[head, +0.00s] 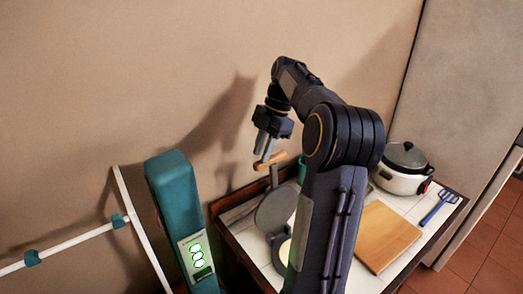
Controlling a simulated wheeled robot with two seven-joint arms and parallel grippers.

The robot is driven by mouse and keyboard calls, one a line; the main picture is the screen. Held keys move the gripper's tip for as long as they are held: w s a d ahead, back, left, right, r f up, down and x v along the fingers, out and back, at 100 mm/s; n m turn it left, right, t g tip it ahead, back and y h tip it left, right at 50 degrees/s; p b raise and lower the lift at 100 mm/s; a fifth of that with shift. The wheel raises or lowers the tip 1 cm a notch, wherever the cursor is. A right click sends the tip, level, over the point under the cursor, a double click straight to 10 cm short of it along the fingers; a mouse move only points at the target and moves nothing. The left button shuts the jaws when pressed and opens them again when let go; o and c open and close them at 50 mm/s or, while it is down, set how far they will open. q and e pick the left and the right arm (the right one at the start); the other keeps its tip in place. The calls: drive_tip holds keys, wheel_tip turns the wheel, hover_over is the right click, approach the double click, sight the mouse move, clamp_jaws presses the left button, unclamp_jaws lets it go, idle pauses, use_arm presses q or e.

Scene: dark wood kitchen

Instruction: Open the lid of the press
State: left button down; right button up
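The press stands on the table with its round grey lid (276,208) raised and tilted up from the base (279,251). A pale round surface shows on the base, partly hidden behind my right arm. A bar runs up from the lid to a wooden handle (270,160). My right gripper (266,152) reaches down from above with its fingertips at this handle. The fingers look close to it or touching it, but I cannot tell whether they are closed around it. My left gripper is out of view.
A wooden cutting board (388,236) lies right of my arm. A white pot with a grey lid (402,169) stands at the back right, with a blue spatula (438,207) beside it. A teal object (302,169) is partly hidden behind my arm. The wall is close behind the table.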

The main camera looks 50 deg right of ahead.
drive_tip(key=shift+o, duration=1.2)
drive_tip(key=shift+s+d+f, duration=0.15)
drive_tip(key=shift+d+f, duration=0.15)
drive_tip(key=shift+f, duration=0.2)
drive_tip(key=shift+o, duration=0.3)
drive_tip(key=shift+w+d+f+p, duration=0.15)
drive_tip(key=shift+w+d+p, duration=0.25)
drive_tip(key=shift+w+p, duration=0.3)
drive_tip(key=w+d, duration=0.2)
drive_tip(key=w, duration=0.1)
drive_tip(key=shift+d+f, duration=0.1)
drive_tip(key=shift+d, duration=0.15)
drive_tip(key=shift+w+d, duration=0.45)
drive_tip(key=shift+w, duration=0.05)
drive_tip(key=o, duration=0.4)
drive_tip(key=shift+w+d, duration=0.2)
drive_tip(key=shift+w, duration=0.2)
drive_tip(key=shift+c, duration=0.2)
drive_tip(key=o, duration=0.4)
drive_tip(key=shift+w+d+f, duration=0.1)
drive_tip(key=shift+w+d, duration=0.1)
drive_tip(key=shift+w, duration=0.15)
